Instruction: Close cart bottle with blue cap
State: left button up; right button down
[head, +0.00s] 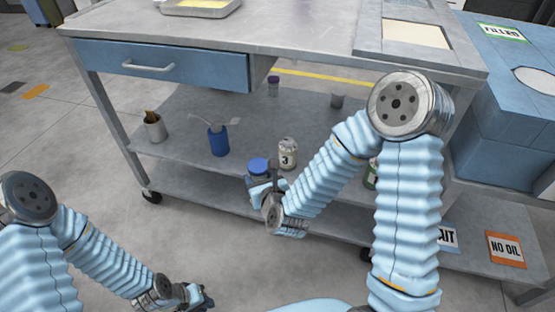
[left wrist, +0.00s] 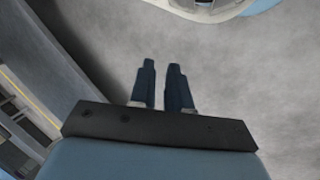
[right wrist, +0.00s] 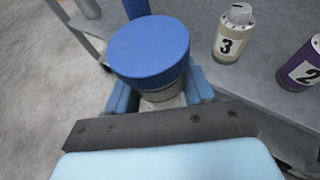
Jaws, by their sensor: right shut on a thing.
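In the right wrist view the blue cap (right wrist: 150,48) sits on top of a pale grey body (right wrist: 160,94). My right gripper (right wrist: 160,100) is shut around this body, below the cap. Whether the cap is fully seated cannot be told. My left gripper (head: 203,300) is low at the front left, away from the cart. In the left wrist view its fingers (left wrist: 160,66) are a narrow gap apart with nothing between them.
On the grey cart's shelf stand a cream bottle marked 3 (head: 287,155), a blue cup (head: 218,141), a metal cup (head: 154,127) and a small grey cup (head: 337,100). A purple bottle marked 2 (right wrist: 301,66) stands nearby. A NO OIL sign (head: 506,250) is at right.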

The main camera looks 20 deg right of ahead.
jog(key=a+f+n+y, duration=0.3)
jog(key=a+f+y, duration=0.1)
jog(key=a, duration=0.3)
jog(key=shift+a+f+n+g, duration=0.25)
jog(key=shift+f+n+g, duration=0.15)
jog(key=shift+f, duration=0.5)
